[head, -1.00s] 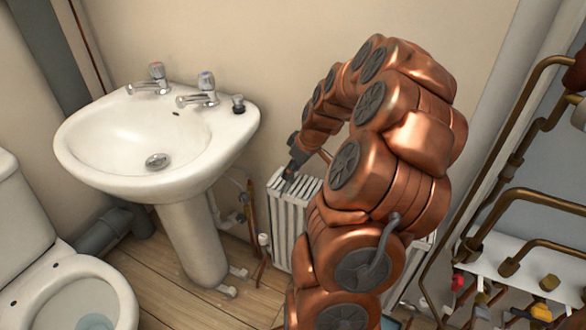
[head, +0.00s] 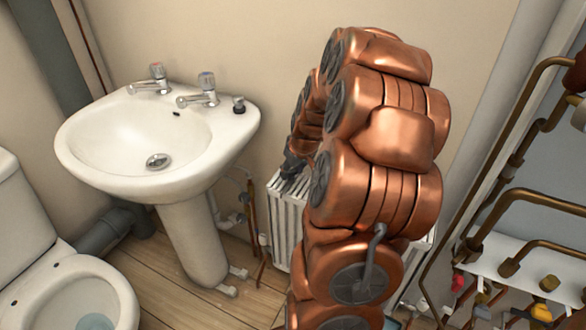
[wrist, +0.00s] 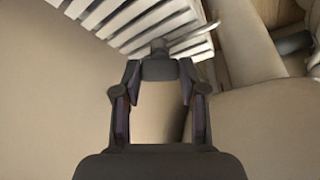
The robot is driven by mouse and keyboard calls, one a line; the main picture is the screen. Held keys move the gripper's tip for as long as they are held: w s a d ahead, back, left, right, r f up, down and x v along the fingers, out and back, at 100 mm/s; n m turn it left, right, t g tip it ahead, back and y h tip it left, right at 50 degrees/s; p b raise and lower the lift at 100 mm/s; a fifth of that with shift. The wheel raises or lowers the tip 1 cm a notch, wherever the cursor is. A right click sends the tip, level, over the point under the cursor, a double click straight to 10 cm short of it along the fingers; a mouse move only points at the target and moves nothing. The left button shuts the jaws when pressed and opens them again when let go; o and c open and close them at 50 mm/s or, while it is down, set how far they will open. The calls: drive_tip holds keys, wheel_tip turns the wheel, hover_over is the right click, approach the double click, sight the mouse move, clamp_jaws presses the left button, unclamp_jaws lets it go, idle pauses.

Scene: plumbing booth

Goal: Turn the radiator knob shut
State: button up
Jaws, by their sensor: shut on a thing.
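The white ribbed radiator (head: 283,222) stands against the wall right of the basin, partly behind my arm; its slats also show at the upper left of the wrist view (wrist: 125,22). My gripper (head: 290,170) is at the radiator's top left end. In the wrist view, my gripper (wrist: 160,76) has its two fingers closed on a dark grey knob-like piece (wrist: 160,68) between the tips, near the slats. It looks like the radiator knob, but its far side is hidden. In the head view, my gripper and arm hide the piece.
The white basin (head: 85,150) on its pedestal (head: 195,240) stands close to the left. A toilet (head: 110,285) is at lower left. Copper pipework (head: 540,200) is at the right. Thin pipes (head: 252,210) run beside the radiator's left side.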

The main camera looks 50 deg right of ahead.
drive_tip(key=m+h+p, duration=0.1)
drive_tip(key=m, duration=0.1)
drive_tip(key=m+g+p, duration=0.1)
drive_tip(key=m, duration=0.2)
drive_tip(key=shift+a+m+h, duration=0.15)
drive_tip(key=shift+m+h, duration=0.15)
drive_tip(key=shift+h, duration=0.1)
drive_tip(key=m, duration=0.2)
drive_tip(key=m+g+h+p, duration=0.1)
drive_tip(key=m, duration=0.1)
drive_tip(key=shift+w+r+m+g+p, duration=0.1)
drive_tip(key=shift+w+m+g+p, duration=0.1)
drive_tip(key=shift+m+g+p, duration=0.1)
drive_tip(key=shift+a+m, duration=0.1)
drive_tip(key=shift+m, duration=0.5)
drive_tip(key=shift+g, duration=0.3)
drive_tip(key=o, duration=1.1)
drive_tip(key=shift+o, duration=0.2)
drive_tip(key=v, duration=1.1)
drive_tip(key=shift+a+r, duration=0.3)
